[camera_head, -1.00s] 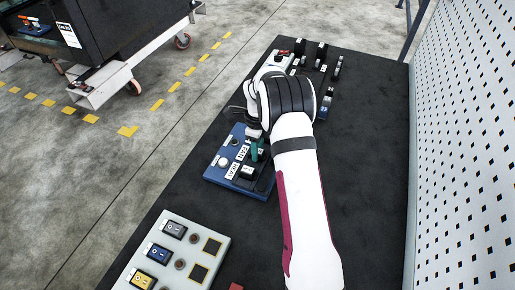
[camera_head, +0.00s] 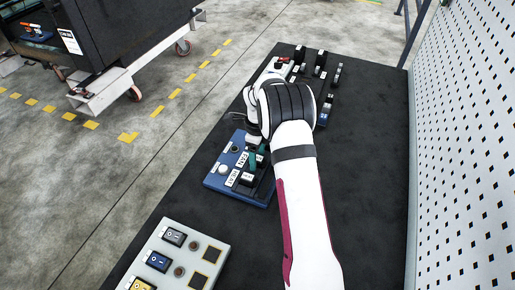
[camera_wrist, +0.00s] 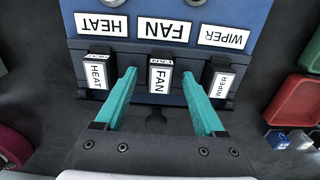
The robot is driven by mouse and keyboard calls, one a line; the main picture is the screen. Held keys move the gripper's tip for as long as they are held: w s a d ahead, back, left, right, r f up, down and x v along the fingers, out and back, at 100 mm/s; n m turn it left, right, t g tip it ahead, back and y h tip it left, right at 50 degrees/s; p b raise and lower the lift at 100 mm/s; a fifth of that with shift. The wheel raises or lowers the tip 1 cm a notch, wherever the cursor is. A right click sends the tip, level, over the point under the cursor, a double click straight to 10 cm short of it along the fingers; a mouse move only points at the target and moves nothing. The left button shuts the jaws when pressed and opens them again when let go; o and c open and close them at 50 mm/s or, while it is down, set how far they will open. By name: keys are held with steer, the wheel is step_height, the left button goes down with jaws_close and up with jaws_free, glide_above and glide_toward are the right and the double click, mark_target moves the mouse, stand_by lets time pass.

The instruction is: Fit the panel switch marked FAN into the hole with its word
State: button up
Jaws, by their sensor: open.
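The FAN switch (camera_wrist: 159,78) is black with a white word plate and stands in a dark strip along the blue panel (camera_wrist: 262,12). My gripper (camera_wrist: 160,74) is open, with one teal finger on each side of the FAN switch; clear gaps show between fingers and switch. The HEAT switch (camera_wrist: 97,74) stands left of it and the WIPER switch (camera_wrist: 217,79) right. The white FAN label (camera_wrist: 163,30) lies on the panel behind the switch. In the head view my gripper (camera_head: 256,158) covers part of the blue panel (camera_head: 212,181). I cannot make out the FAN hole.
A grey panel (camera_head: 200,238) with rocker switches and square openings lies at the front. Other dark blocks (camera_head: 320,62) stand at the back of the black table (camera_head: 365,180). A perforated wall (camera_head: 465,150) bounds the right. In the wrist view, green (camera_wrist: 285,98) and red boxes stand close right.

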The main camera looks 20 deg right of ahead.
step_height(320, 180, up, 14)
steer(key=r, duration=0.1)
steer(key=s+a+r+n, duration=0.5)
steer(key=s+r, duration=0.1)
steer(key=s, duration=0.1)
steer(key=s+a+f+n, duration=0.1)
steer(key=s+a+n, duration=0.2)
steer(key=s, duration=0.6)
steer(key=s+a+n+y, duration=0.1)
steer(key=s+a+n, duration=0.2)
steer(key=s+n, duration=0.5)
steer(key=s+a+f+n, duration=0.1)
steer(key=s+a+n, duration=0.3)
steer(key=s, duration=0.7)
steer(key=shift+f+n+y, duration=0.35)
steer(key=shift+n+y, duration=0.05)
steer(key=shift+n, duration=0.4)
steer(key=shift+w, duration=0.1)
